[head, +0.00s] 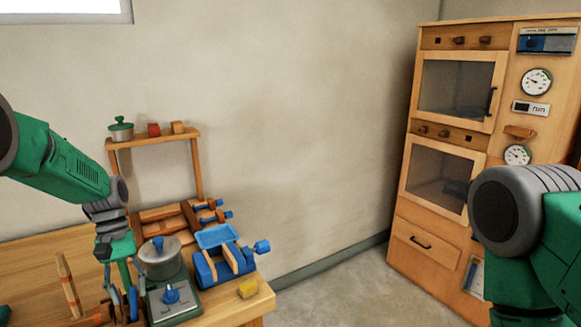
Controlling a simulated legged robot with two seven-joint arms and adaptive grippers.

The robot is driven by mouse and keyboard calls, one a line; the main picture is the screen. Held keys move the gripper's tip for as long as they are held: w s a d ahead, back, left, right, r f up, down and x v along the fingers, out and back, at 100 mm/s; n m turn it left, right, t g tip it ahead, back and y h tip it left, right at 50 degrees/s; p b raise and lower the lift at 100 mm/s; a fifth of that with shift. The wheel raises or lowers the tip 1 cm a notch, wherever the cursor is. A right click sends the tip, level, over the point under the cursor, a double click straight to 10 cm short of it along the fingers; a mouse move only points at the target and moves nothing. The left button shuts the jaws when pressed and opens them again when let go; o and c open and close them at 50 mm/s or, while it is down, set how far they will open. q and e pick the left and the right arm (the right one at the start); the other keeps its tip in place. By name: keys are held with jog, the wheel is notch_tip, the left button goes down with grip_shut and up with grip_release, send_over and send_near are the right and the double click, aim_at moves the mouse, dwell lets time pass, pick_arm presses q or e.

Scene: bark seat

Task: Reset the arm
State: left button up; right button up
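My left arm (65,165) comes in from the left, green with grey joints, and bends down at the wrist over the wooden workbench. My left gripper (122,302) points down at the bench's front left, beside the pot and its base. Its two fingers look apart with nothing clear between them, though they are small and partly lost against the clutter. My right arm (540,225) shows only as a large grey and green joint at the right edge. My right gripper is out of the picture.
A wooden oven cabinet (435,222) stands at right. Floor between them (340,280) is clear.

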pick_arm(q)
jog(key=s+d+f+m+t+y+b, duration=0.1)
jog(key=s+f+b, duration=0.1)
jog(key=s+f, duration=0.45)
jog(key=s+d+f+m+b, duration=0.1)
jog(key=s+f+b, duration=0.15)
jog(key=f, duration=0.75)
jog(key=s+d+f+m+t+y+b, duration=0.1)
jog(key=s+f, duration=0.4)
jog(key=f, duration=0.3)
jog(key=s+d+f+m+t+b, duration=0.1)
jog(key=s+f+m+b, duration=0.1)
jog(key=s, duration=0.8)
jog(key=s+d+f+m+t+b, duration=0.1)
jog(key=s+d+f+m+b, duration=0.1)
jog(key=s, duration=0.8)
notch_tip(320, 180, down, 3)
jog(key=shift+d+r+b, duration=0.15)
jog(key=shift+d+b, duration=0.05)
jog(key=shift+b, duration=0.7)
jog(key=shift+s, duration=0.1)
